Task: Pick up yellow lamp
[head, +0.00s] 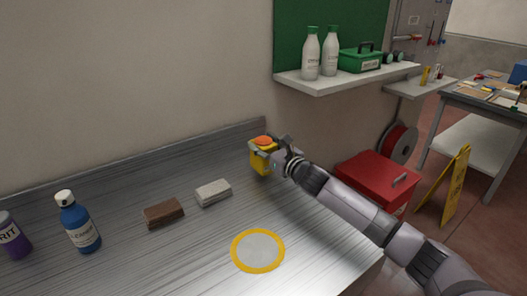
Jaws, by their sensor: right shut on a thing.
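The yellow lamp (261,161) is a small yellow block-like body with an orange top, standing near the back right corner of the metal worktop (120,262). My right gripper (266,152) reaches in from the right and is shut on the lamp. Part of the lamp is hidden behind the fingers. I cannot tell whether its base touches the worktop. My left gripper is not in the head view.
A yellow-rimmed disc (258,251), a grey block (213,193), a brown block (164,214), a blue bottle (78,224) and a purple container (13,238) are on the worktop. A shelf (348,79) with white bottles hangs above. A red box (376,181) stands beyond the right edge.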

